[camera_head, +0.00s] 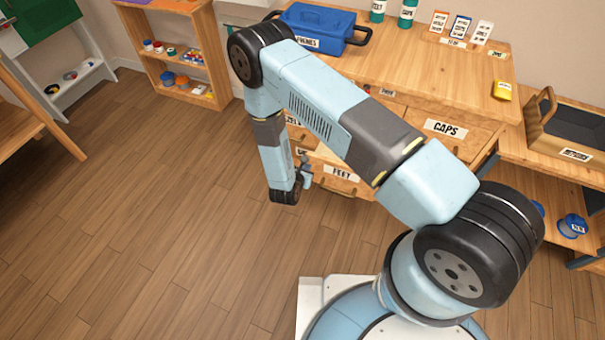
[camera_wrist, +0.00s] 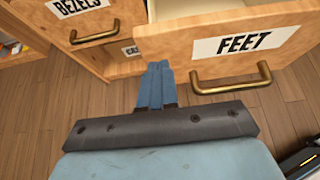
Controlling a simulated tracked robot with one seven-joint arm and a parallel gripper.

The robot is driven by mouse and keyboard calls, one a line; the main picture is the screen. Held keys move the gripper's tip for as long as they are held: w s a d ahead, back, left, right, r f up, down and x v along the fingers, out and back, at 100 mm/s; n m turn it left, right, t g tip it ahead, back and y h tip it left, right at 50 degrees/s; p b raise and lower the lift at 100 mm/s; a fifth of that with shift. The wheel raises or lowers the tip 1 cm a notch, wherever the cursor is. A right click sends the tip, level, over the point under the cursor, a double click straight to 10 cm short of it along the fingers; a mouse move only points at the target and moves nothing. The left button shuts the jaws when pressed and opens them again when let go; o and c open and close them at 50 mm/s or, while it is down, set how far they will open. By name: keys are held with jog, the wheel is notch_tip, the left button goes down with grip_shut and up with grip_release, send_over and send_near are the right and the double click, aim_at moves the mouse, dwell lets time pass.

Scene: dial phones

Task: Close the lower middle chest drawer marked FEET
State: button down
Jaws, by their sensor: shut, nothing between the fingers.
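The FEET drawer (camera_wrist: 287,30) stands pulled out from the chest, its wooden front with a white label and a brass handle (camera_wrist: 232,80) facing the wrist camera. In the head view the FEET drawer (camera_head: 337,182) is low in the chest, partly behind my arm. My gripper (camera_wrist: 156,72) has its blue fingers together, with nothing between them. In the wrist view the fingertips show just left of the drawer front's lower left corner; I cannot tell whether they touch it. In the head view my gripper (camera_head: 306,172) is small, beside the left end of the FEET drawer.
A BEZELS drawer (camera_wrist: 95,22) with a brass handle is left of the FEET drawer. The CAPS drawer (camera_head: 468,136) is at the right of the chest. A blue toolbox (camera_head: 322,26) stands on the chest top (camera_head: 425,75). The wood floor at left is clear.

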aim_at(313, 158)
jog(key=shift+w+d+r, duration=0.1)
jog(key=shift+w+d, duration=0.2)
jog(key=shift+w, duration=0.6)
jog(key=shift+w+d, duration=0.3)
jog(key=shift+w, duration=0.6)
jog(key=shift+w+d, duration=0.1)
